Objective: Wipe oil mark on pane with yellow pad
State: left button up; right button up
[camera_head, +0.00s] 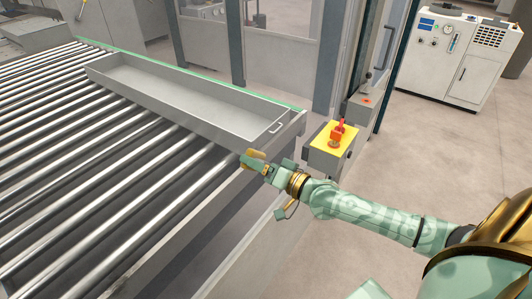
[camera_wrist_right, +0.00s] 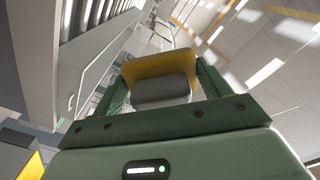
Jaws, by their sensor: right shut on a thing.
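My right gripper (camera_head: 256,165) is at the end of the arm that comes in from the right, above the near edge of the roller table. It is shut on the yellow pad (camera_wrist_right: 140,68), which has a grey block on its near side and sits between the fingers in the right wrist view. In the head view only a small yellow-brown part of the pad shows at the fingertips. Glass panes (camera_head: 280,45) stand in the machine enclosure at the back, apart from the pad. I cannot make out an oil mark on them. My left gripper is not in view.
The roller table (camera_head: 100,190) fills the left, with a long grey tray (camera_head: 175,95) on it. A yellow switch box (camera_head: 322,153) with a red switch stands just right of my gripper. A white cabinet (camera_head: 450,60) stands at the back right. Floor between is clear.

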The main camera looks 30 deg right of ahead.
jog(key=shift+a, duration=0.35)
jog(key=shift+s, duration=0.1)
jog(key=shift+s, duration=0.1)
jog(key=shift+s, duration=0.3)
jog(key=shift+p+v, duration=0.55)
jog(key=shift+v, duration=1.85)
jog(key=shift+d, duration=0.15)
